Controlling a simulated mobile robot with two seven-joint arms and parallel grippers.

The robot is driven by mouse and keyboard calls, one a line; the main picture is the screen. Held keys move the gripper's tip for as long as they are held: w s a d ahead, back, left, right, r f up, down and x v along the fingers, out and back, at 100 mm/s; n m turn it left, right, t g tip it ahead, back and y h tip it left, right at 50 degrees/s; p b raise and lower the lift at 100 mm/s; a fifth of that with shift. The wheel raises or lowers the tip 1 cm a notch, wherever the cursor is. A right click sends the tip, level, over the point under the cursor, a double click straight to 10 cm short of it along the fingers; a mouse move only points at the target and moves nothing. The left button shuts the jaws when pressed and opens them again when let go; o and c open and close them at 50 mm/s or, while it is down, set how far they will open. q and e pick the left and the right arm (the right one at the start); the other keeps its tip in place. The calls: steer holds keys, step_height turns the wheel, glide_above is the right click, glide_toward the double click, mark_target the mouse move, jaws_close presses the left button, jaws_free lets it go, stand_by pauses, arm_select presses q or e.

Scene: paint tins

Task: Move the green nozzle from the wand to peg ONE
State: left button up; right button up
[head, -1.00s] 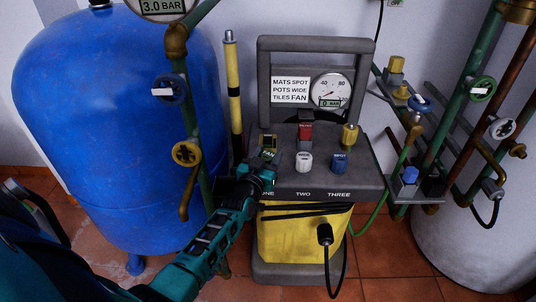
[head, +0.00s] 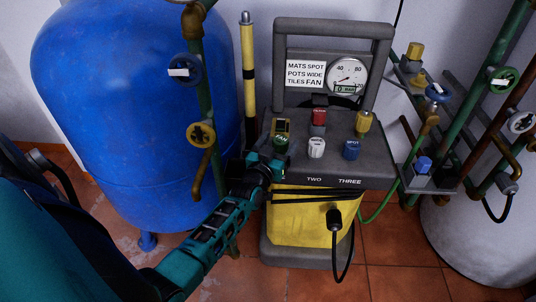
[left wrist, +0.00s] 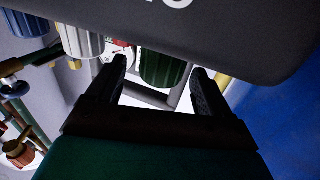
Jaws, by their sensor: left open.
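The green nozzle (head: 281,143), marked FAN, stands at the left end of the front row on the grey washer top (head: 333,172), in line with the white and blue nozzles. This is the place of peg ONE; the peg and its label are hidden. My left gripper (head: 272,163) is open just in front of the nozzle. In the left wrist view the green nozzle (left wrist: 162,66) shows between the two spread fingers (left wrist: 160,77), with gaps on both sides. Its lower end is hidden by the dark panel edge. A yellow wand (head: 247,70) stands upright left of the washer.
The white WIDE nozzle (head: 316,147) and blue SPOT nozzle (head: 351,149) stand close to the right. Behind are a black-yellow part (head: 282,126), a red knob (head: 318,117) and a brass fitting (head: 363,122). A blue tank (head: 130,110) and a yellow valve (head: 201,133) are left.

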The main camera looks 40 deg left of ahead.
arm_select(q)
steer(key=p+v, duration=0.2)
steer(key=v, duration=0.9)
steer(key=shift+p, duration=0.35)
arm_select(e)
steer(key=shift+s+d+r, duration=0.1)
steer(key=shift+d+r, duration=0.1)
steer(key=shift+r, duration=0.35)
steer(key=shift+s+d+r, duration=0.1)
steer(key=shift+d+r, duration=0.05)
steer(key=shift+r, duration=0.35)
arm_select(q)
steer(key=s+d+f+m+g+h, duration=0.1)
steer(key=s+d+m+g+h, duration=0.2)
steer(key=s+d, duration=0.35)
steer(key=s+d+m+g+h, duration=0.2)
steer(key=s+d+g+h, duration=0.15)
steer(key=d, duration=0.65)
steer(key=s+a+r+p, duration=0.2)
steer(key=s+r+p, duration=0.1)
steer(key=r+p, duration=0.6)
steer(key=p, duration=0.4)
steer(key=shift+r+p, duration=0.2)
steer(key=shift+p, duration=0.2)
arm_select(e)
steer(key=s+d+r+h, duration=0.1)
steer(key=d+r, duration=0.2)
steer(key=r, duration=0.6)
steer(key=shift+s+r, duration=0.15)
steer(key=shift+r, duration=0.15)
